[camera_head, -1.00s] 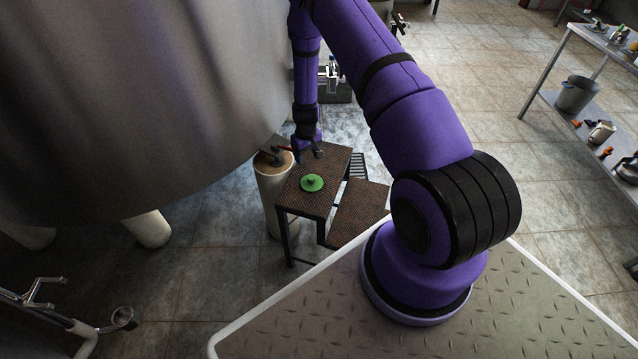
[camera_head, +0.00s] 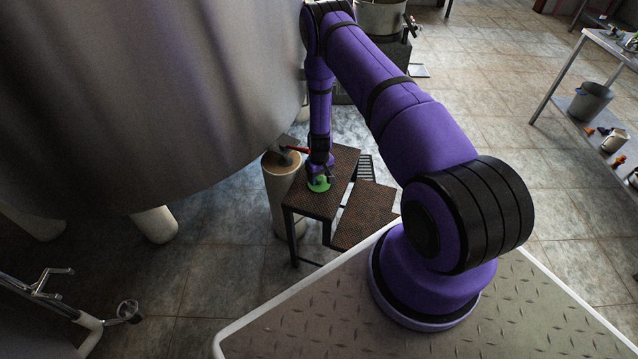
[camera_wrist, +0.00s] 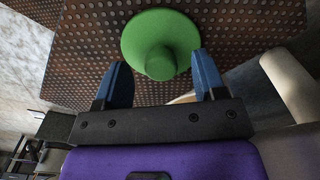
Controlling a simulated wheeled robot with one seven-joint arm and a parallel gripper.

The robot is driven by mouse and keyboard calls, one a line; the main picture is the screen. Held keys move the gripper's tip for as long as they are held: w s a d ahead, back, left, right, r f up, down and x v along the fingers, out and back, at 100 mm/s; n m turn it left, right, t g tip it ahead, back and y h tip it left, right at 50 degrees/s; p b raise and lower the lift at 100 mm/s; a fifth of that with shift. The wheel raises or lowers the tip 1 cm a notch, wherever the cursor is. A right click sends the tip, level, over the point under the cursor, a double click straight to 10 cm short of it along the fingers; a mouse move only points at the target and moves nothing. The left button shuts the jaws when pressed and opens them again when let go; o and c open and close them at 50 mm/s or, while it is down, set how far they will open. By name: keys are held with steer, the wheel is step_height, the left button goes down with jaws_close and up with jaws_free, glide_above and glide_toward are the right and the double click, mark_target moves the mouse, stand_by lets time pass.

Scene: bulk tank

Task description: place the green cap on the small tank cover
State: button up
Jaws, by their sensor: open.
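The green cap (camera_head: 319,184) is a round disc with a knob, lying on the brown perforated top of a small step stand (camera_head: 314,203). In the wrist view the green cap (camera_wrist: 160,38) shows with its knob in front of and between my blue fingertips. My gripper (camera_wrist: 160,80) is open and empty, just above the stand top. In the head view my gripper (camera_head: 322,174) hangs over the cap and hides part of it. I cannot tell which part is the small tank cover.
The large grey tank (camera_head: 150,90) fills the left side. A pale cylindrical post (camera_head: 282,195) stands close left of the stand, with a red-handled part (camera_head: 295,149) near its top. A metal shelf (camera_head: 590,110) stands at the right. Tiled floor between is clear.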

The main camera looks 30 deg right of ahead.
steer(key=shift+f, duration=1)
steer(key=c, duration=1.1)
steer(key=shift+o, duration=0.2)
